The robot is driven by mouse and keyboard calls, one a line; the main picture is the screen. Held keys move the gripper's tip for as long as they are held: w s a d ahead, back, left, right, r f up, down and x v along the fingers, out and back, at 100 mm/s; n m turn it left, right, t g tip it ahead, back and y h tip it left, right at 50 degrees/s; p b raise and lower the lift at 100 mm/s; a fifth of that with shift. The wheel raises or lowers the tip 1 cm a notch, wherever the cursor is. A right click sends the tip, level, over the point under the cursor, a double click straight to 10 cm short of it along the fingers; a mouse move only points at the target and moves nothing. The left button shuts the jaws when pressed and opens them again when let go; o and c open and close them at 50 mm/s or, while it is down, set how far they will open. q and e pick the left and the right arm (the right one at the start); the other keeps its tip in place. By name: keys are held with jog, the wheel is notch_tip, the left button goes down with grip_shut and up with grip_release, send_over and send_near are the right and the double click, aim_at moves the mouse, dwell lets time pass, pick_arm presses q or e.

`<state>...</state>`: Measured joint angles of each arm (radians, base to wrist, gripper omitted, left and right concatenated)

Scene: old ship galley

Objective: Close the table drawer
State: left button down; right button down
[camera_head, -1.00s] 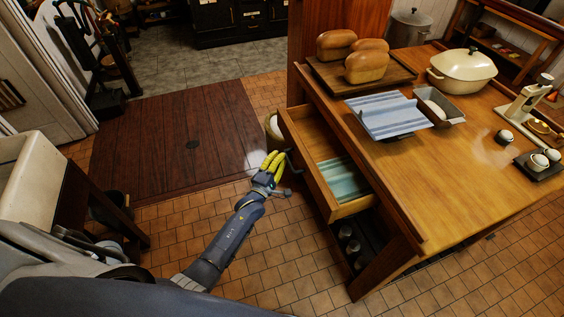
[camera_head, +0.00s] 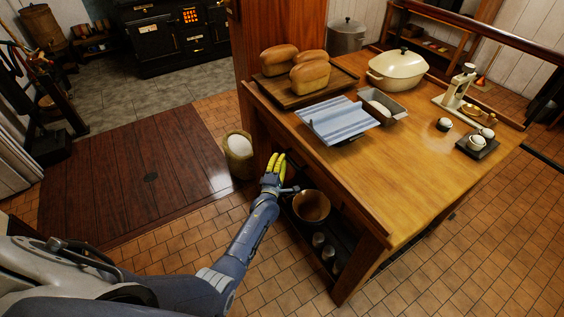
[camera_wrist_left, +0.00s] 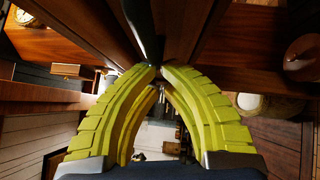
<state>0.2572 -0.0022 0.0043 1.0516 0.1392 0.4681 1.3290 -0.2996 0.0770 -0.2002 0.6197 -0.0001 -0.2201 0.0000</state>
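The wooden table (camera_head: 430,150) stands at the right in the head view. Its drawer is pushed into the table's left side, and its inside no longer shows. The drawer front is mostly hidden below the tabletop edge and behind my gripper. My left gripper (camera_head: 277,163) is at the drawer front. In the left wrist view, its yellow fingertips (camera_wrist_left: 157,70) come together at the end of a dark bar-like handle (camera_wrist_left: 146,32). They appear shut on it, though the contact is small and dark. My right gripper is in neither view.
A copper-coloured bowl (camera_head: 311,206) and small cups sit on the shelf below. A sack (camera_head: 239,157) stands on the floor beside the table. Loaves on a board (camera_head: 335,85), a blue-striped cloth (camera_head: 338,118) and a cream pot (camera_head: 397,69) are on top.

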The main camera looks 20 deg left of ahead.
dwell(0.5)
pick_arm(q)
jog(key=s+a+f, duration=0.1)
jog(key=s+f, duration=0.1)
jog(key=s, duration=1.1)
jog(key=s+d+f+m+g+h, duration=0.1)
jog(key=s+f+m+g, duration=0.2)
jog(key=s+f+m, duration=0.5)
jog(key=s+d+f+m+g+h, duration=0.1)
jog(key=s+f+m+g, duration=0.15)
jog(key=f, duration=0.95)
jog(key=s+d+f+m+g+h, duration=0.1)
jog(key=s+d+f+m+g, duration=0.1)
jog(key=s+f+m+g, duration=0.65)
jog(key=s+f, duration=0.4)
jog(key=s, duration=0.7)
jog(key=s+a+f+m+g, duration=0.1)
jog(key=s+f+m+g, duration=0.1)
jog(key=s+f, duration=0.5)
jog(key=s+a+f+m+g+y, duration=0.1)
jog(key=s+f+m, duration=0.2)
jog(key=s, duration=1.6)
notch_tip(320, 180, down, 4)
jog(key=shift+a+r+g, duration=0.1)
jog(key=shift+a+g, duration=0.15)
jog(key=shift+g, duration=0.15)
